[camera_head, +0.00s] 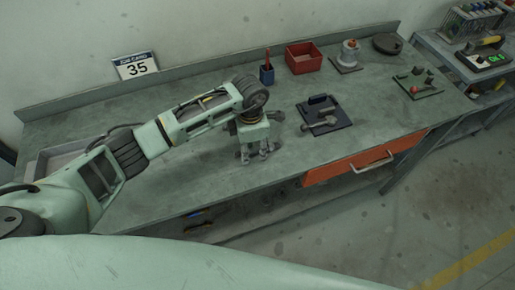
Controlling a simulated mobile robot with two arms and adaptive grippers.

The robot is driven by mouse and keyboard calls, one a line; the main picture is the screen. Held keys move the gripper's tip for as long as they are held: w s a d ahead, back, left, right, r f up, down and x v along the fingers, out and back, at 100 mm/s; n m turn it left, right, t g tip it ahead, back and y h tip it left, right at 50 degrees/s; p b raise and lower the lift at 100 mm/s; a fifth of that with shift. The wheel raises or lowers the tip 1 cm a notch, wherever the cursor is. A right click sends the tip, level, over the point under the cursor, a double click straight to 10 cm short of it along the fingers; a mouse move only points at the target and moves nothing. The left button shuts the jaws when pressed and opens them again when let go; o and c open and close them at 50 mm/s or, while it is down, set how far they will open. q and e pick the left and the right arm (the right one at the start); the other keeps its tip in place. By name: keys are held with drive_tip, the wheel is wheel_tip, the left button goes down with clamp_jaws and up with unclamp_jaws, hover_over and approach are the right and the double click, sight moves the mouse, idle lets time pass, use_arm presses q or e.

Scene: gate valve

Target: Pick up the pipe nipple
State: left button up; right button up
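My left gripper (256,157) points down over the front middle of the workbench (205,180). Its fingers are spread apart, and I see nothing between them. A short grey cylindrical piece (275,116) shows just behind and right of the gripper, partly hidden by it; it may be the pipe nipple, but it is too small to be sure. Right of it, a dark square mat (341,122) holds a grey metal fitting (324,123) and a dark block (319,100). My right gripper is out of view.
Along the back stand a blue cup (267,76) with a red tool, a red bin (303,58), a flanged grey part (348,55) and a dark round part (387,43). An orange drawer (350,163) sticks out in front. The bench's front left is clear.

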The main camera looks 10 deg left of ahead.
sight(254, 152)
use_arm(q)
drive_tip(key=c, duration=0.4)
clamp_jaws()
drive_tip(key=shift+r, duration=0.1)
drive_tip(key=shift+w+r, duration=0.1)
drive_tip(key=shift+r, duration=0.25)
drive_tip(key=r+b, duration=0.1)
drive_tip(key=r, duration=0.1)
drive_tip(key=d+r+b, duration=0.1)
drive_tip(key=shift+s+r+b, duration=0.25)
drive_tip(key=shift+s+b, duration=0.05)
drive_tip(key=shift+b, duration=0.05)
drive_tip(key=s+d+r+b, duration=0.3)
drive_tip(key=s+d+r, duration=0.25)
drive_tip(key=d, duration=0.25)
drive_tip(key=s+a+r+m, duration=0.2)
drive_tip(key=s+a+m, duration=0.2)
drive_tip(key=a+m, duration=0.3)
drive_tip(key=s+a+r+m, duration=0.2)
drive_tip(key=s+a+m, duration=0.2)
drive_tip(key=m, duration=1.3)
drive_tip(key=shift+s+a+b, duration=0.3)
drive_tip(key=shift+a+b, duration=0.15)
drive_tip(key=shift+a, duration=1.25)
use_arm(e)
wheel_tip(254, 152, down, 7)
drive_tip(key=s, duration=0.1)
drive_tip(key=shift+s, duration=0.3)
